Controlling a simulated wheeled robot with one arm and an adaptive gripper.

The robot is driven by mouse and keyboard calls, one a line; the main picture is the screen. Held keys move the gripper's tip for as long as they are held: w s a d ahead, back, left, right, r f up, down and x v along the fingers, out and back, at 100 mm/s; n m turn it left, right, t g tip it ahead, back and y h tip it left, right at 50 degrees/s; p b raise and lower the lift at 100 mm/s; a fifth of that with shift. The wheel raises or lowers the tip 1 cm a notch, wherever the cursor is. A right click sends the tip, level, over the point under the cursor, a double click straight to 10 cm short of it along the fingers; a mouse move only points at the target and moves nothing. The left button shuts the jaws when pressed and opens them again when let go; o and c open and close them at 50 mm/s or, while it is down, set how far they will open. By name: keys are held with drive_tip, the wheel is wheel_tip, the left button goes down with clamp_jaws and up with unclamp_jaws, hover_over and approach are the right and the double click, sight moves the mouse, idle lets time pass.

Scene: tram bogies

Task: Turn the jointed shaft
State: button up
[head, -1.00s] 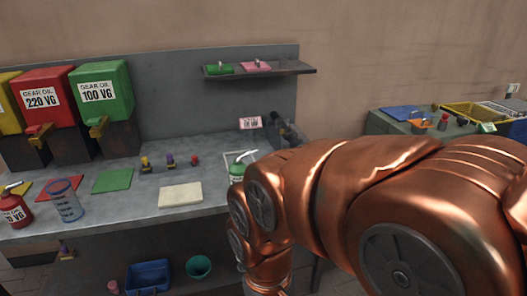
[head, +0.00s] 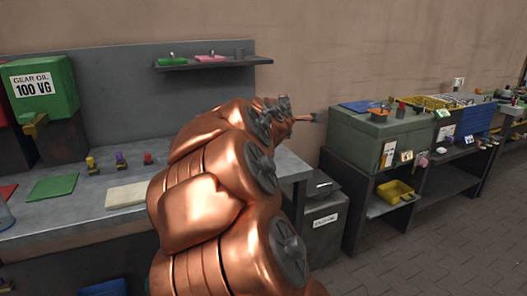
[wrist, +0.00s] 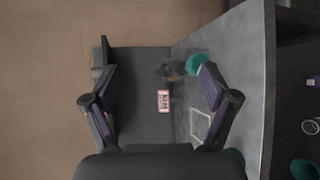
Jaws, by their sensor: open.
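My gripper (wrist: 158,67) shows in the wrist view with its two purple-and-black fingers spread wide and nothing between the tips in contact. Beyond them lies the grey bench (wrist: 240,80), with a pink-edged label card (wrist: 163,100), a teal round object (wrist: 196,64) and a small dark, blurred piece (wrist: 172,70). I cannot make out a jointed shaft for certain in either view. In the head view my copper arm covers the bench's right part, and its far end is near the bench's right end, too small to read.
A wall shelf (head: 205,64) holds green and pink pieces above the bench. A green gear-oil container (head: 45,88) stands at left. A grey labelled bin (head: 318,222) stands right of the bench. Green-grey cabinets (head: 370,140) carry small parts further right. The floor (head: 440,250) is clear there.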

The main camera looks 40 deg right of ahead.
drive_tip(key=w+d+f+n+t+y+b, duration=0.2)
drive_tip(key=w+d+f+n+t+b, duration=0.65)
drive_tip(key=n, duration=0.55)
drive_tip(key=w+f+n+y, duration=0.1)
drive_tip(key=f+n, duration=0.1)
drive_tip(key=w+f+n+y+b, duration=0.1)
drive_tip(key=w+f+n+y, duration=0.1)
drive_tip(key=f, duration=0.1)
drive_tip(key=w+f+n+y+b, duration=0.1)
drive_tip(key=f+n+y, duration=0.1)
drive_tip(key=f, duration=0.1)
drive_tip(key=shift+w+a+f+n, duration=0.15)
drive_tip(key=shift+w+a+n, duration=0.1)
drive_tip(key=shift+w+n, duration=0.15)
drive_tip(key=shift+x, duration=2.35)
drive_tip(key=shift+w+d, duration=0.2)
drive_tip(key=shift+w, duration=0.4)
drive_tip(key=shift+w+p, duration=0.3)
drive_tip(key=shift+w, duration=0.15)
drive_tip(key=shift+w+d, duration=0.25)
drive_tip(key=shift+d, duration=0.05)
